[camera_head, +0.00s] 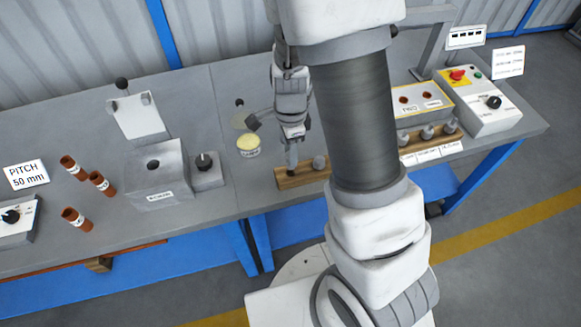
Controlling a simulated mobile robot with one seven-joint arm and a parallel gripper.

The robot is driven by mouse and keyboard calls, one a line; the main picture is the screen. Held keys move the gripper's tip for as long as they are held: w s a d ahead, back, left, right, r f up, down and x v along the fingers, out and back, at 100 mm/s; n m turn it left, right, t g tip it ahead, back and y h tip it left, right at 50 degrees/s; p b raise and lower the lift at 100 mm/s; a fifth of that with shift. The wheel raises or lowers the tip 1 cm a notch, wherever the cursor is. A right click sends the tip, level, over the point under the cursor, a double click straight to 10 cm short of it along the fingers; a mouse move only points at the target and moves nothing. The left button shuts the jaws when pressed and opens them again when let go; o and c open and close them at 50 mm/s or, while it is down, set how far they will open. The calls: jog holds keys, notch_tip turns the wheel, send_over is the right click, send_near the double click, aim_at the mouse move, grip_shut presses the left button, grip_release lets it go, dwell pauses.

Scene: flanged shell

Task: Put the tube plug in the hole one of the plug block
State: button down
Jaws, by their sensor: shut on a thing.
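My gripper (292,138) points down over the left end of a small wooden block (288,184) at the bench's front edge. It is shut on a dark grey plug, the tube plug (292,156), whose lower end is at or just above the block's top. I cannot tell whether it is seated in a hole. A second grey plug (319,162) stands upright at the block's right end, next to my arm. The wooden block looks like the plug block, but no hole labels are readable on it.
A cream-topped tub (248,146) stands close left of my gripper. A grey box with one hole (156,172) and several brown tubes (74,168) are farther left. On the right are a yellow-edged two-hole box (410,97), a wooden rack of grey plugs (415,143) and a control box (482,105).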

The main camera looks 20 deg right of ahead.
jog(key=shift+f+b, duration=0.55)
jog(key=shift+f, duration=1.85)
jog(key=shift+f, duration=0.15)
jog(key=shift+c, duration=2.4)
grip_release()
